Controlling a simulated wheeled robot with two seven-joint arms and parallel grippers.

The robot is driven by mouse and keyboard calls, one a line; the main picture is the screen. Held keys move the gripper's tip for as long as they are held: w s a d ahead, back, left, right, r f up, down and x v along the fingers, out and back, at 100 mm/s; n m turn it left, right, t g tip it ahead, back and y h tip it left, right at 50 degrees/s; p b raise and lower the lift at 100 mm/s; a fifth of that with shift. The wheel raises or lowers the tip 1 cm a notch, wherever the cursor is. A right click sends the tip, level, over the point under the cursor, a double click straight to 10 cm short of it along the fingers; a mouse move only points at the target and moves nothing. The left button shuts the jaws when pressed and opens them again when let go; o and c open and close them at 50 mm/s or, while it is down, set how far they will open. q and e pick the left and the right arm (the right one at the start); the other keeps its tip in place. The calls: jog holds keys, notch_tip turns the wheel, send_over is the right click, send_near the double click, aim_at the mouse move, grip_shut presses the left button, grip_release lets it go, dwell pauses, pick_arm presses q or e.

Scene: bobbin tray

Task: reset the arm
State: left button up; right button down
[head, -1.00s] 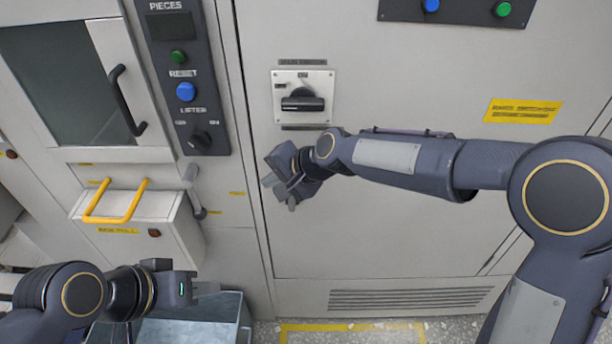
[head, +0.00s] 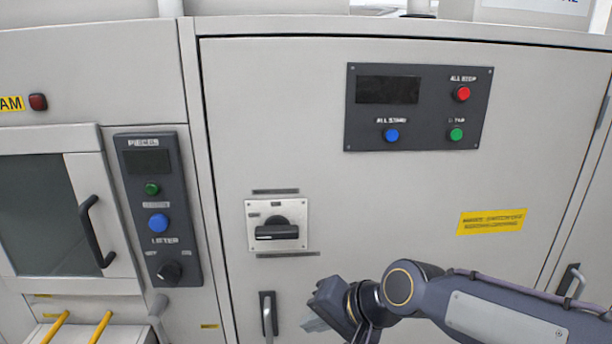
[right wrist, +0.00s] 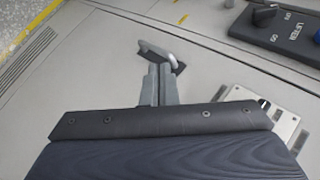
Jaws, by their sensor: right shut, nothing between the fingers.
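My right gripper (head: 312,318) is low in the middle of the head view, in front of the big grey cabinet door (head: 390,205). It is shut and empty, below and slightly right of the rotary switch (head: 277,231). A door handle (head: 268,318) stands just left of it. In the right wrist view the shut fingers (right wrist: 158,85) point toward a handle (right wrist: 160,52); I cannot tell if they touch it. The switch plate (right wrist: 283,122) shows there at right, partly covered by the gripper body. My left gripper is not in view.
A control panel with red, blue and green buttons (head: 418,107) is on the upper door. Left are the narrow pieces and lifter panel (head: 158,210), a windowed door with a black handle (head: 93,232) and yellow bars (head: 100,327). A yellow label (head: 491,222) is at right.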

jog(key=s+d+f+t+h, duration=0.1)
jog(key=s+d, duration=0.5)
jog(key=d, duration=0.6)
jog(key=s+d+f+n+h, duration=0.1)
jog(key=s+d+f, duration=0.2)
jog(key=s, duration=0.3)
jog(key=s+d+f+n+h, duration=0.1)
jog(key=s+d+f, duration=0.2)
jog(key=s+d, duration=0.2)
jog(key=shift+s+h, duration=0.4)
jog(key=shift+s, duration=0.15)
jog(key=c, duration=2.2)
grip_release()
